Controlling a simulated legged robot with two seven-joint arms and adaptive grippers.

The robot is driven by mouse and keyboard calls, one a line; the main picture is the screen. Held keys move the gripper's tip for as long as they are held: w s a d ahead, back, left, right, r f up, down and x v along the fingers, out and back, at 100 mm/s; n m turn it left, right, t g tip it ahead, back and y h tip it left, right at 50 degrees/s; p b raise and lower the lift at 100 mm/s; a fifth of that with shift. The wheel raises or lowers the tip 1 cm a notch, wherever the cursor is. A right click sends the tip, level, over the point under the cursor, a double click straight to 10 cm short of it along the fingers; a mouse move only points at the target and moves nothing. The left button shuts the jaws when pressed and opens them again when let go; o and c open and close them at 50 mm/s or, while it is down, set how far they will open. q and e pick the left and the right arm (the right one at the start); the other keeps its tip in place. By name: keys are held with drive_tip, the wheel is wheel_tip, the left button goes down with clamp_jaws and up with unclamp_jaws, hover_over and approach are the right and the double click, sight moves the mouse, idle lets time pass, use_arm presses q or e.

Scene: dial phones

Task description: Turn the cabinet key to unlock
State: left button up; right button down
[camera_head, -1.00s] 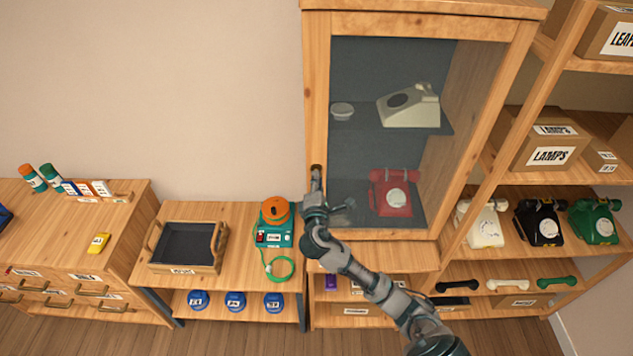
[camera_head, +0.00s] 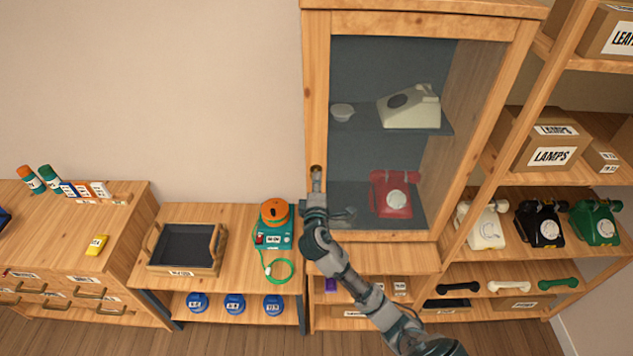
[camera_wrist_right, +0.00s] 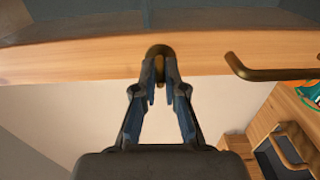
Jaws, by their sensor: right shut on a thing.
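The glass-fronted wooden cabinet (camera_head: 316,90) stands at the center-right in the head view, its door closed. A small round brass piece, the key or its lock (camera_head: 316,170), sits on the left door frame. It also shows in the right wrist view (camera_wrist_right: 159,50). My right gripper (camera_head: 317,186) is at it, with fingertips (camera_wrist_right: 162,76) close together and shut on the key. The fingers hide most of the key, so its angle cannot be told. My left gripper is not in view.
A brass handle (camera_wrist_right: 270,72) projects from the door frame beside the gripper in the wrist view. Behind the glass are a red phone (camera_head: 393,195) and a cream phone (camera_head: 408,107). A low table with a dark tray (camera_head: 183,245) and a teal device (camera_head: 272,238) stands left.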

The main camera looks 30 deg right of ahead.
drive_tip(key=shift+f, duration=0.15)
drive_tip(key=c, duration=1.2)
unclamp_jaws()
drive_tip(key=shift+c, duration=0.2)
drive_tip(key=shift+w+d, duration=0.1)
drive_tip(key=shift+w, duration=0.05)
drive_tip(key=v, duration=1.2)
drive_tip(key=shift+d+f, duration=0.1)
drive_tip(key=shift+f, duration=0.1)
